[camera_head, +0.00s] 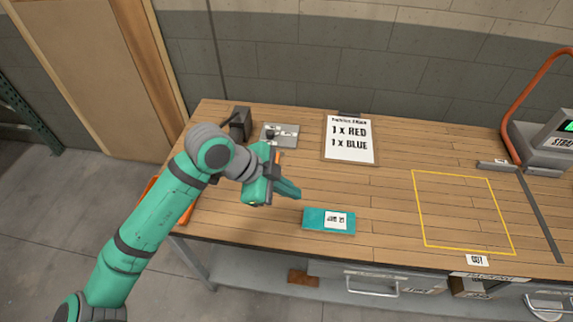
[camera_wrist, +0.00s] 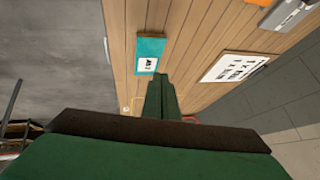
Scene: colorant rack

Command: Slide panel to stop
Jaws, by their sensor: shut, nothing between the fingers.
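A flat teal block (camera_head: 314,222) with a white label lies near the front edge of the wooden bench; it may be the panel. In the wrist view the same teal block (camera_wrist: 150,46) is just beyond my fingertips. My gripper (camera_head: 296,194) is above the bench, up and left of the block and apart from it. Its fingers are together and empty, and they also show in the wrist view (camera_wrist: 161,78). A dark strip (camera_head: 541,217) runs across the bench at the far right; I cannot tell if it is the stop.
A yellow outline (camera_head: 420,209) marks the bench right of the block. A grey device (camera_head: 541,147) with an orange tube is far right. A metal plate (camera_head: 287,129) is back left. Bench between block and outline is clear.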

